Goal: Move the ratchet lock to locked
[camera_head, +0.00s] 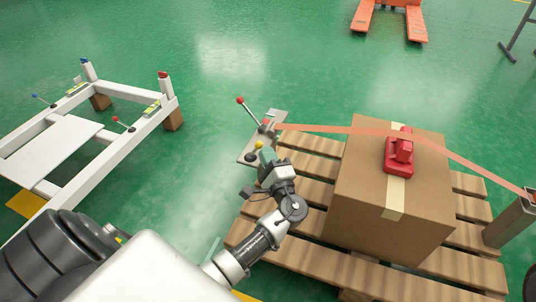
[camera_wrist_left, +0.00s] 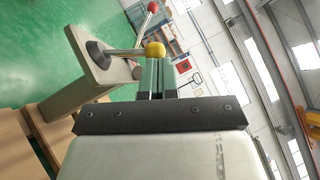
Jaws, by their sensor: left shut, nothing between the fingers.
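The ratchet stands on a grey plate (camera_head: 247,158) at the pallet's left edge. It has a long lever with a red knob (camera_head: 240,100), seen also in the wrist view (camera_wrist_left: 152,7), and a short part with a yellow knob (camera_head: 259,146). My left gripper (camera_head: 266,156) is shut and empty, its green fingers right at the yellow knob. In the left wrist view the yellow knob (camera_wrist_left: 155,50) sits at the fingertips (camera_wrist_left: 157,64); whether they touch cannot be told. No locked or unlocked marking is readable. My right gripper is out of view.
An orange strap (camera_head: 310,128) runs from the ratchet over a cardboard box (camera_head: 380,220) to a post (camera_head: 510,222). A red device (camera_head: 399,153) sits on the box. The wooden pallet (camera_head: 300,258) lies beneath. A white frame (camera_head: 120,93) stands left; green floor between is clear.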

